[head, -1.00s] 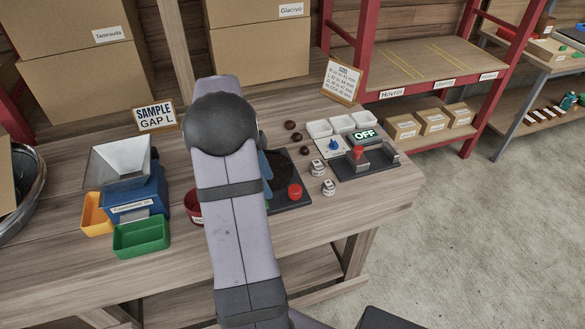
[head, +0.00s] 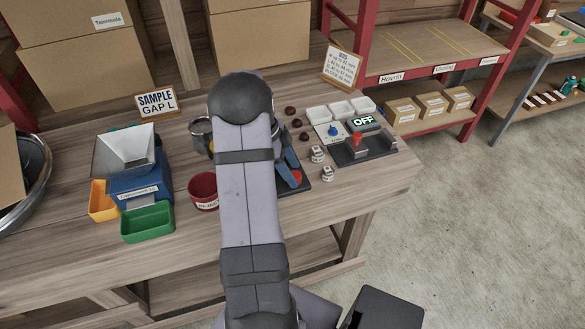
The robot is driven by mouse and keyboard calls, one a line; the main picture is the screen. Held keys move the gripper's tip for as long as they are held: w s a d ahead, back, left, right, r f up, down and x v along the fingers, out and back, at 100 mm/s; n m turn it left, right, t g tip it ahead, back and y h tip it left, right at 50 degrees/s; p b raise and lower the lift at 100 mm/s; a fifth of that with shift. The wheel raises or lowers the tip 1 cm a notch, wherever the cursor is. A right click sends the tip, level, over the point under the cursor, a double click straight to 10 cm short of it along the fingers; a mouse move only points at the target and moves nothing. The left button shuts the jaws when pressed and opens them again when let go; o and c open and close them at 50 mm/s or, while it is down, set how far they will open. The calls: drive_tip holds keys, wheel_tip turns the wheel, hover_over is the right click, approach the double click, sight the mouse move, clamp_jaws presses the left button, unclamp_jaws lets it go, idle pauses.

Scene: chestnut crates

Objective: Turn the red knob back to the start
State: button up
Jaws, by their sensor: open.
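The red knob (head: 296,177) is on the front right part of a dark board (head: 304,187) on the bench. It is partly covered by the blue fingers of my gripper (head: 289,170). The fingers reach down close to the knob, one on its left and one behind it; I cannot tell whether they touch it. My gripper is open. My arm hides most of the board, including its dark disc. I cannot read the knob's turn angle.
Right of the board stand two small white labelled pieces (head: 317,154) and a device with a red part (head: 357,139) and a display (head: 364,123) reading OFF. A blue knob (head: 333,131) is beside it. A red cup (head: 203,192) and a green bin (head: 147,222) stand left.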

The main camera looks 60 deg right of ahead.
drive_tip(key=shift+s+f, duration=0.2)
drive_tip(key=shift+f, duration=0.2)
drive_tip(key=shift+c, duration=0.3)
drive_tip(key=c, duration=1)
drive_tip(key=shift+o, duration=0.2)
